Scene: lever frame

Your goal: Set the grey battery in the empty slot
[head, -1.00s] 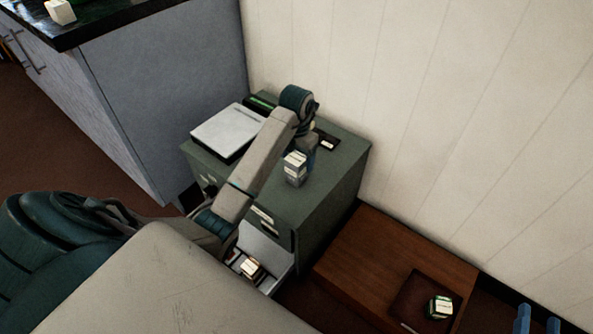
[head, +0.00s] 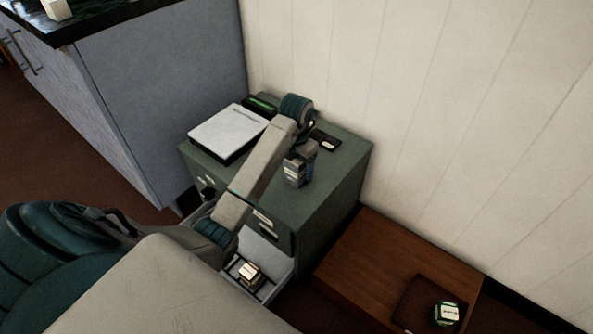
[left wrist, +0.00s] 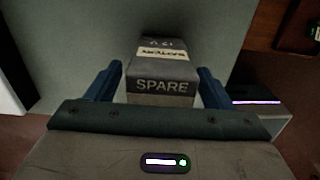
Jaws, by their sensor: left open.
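A grey battery (head: 295,180) stands upright on top of the green-grey cabinet (head: 335,185), near its front edge. In the left wrist view the battery (left wrist: 160,68) carries the word SPARE and a pale label. My left gripper (left wrist: 158,84) is open, with one blue finger on each side of the battery; small gaps seem to show between fingers and battery. In the head view this gripper (head: 299,165) is above the battery and partly covers it. I cannot tell for sure which place is the empty slot. My right gripper is not in view.
A white-topped box (head: 228,133) and a dark green device (head: 260,104) sit at the cabinet's back left. A small dark plate (head: 326,140) lies behind the battery. An open drawer (head: 270,262) holds a pale-topped block (head: 249,273). A low wooden unit (head: 385,260) holds a green-and-white block (head: 446,313).

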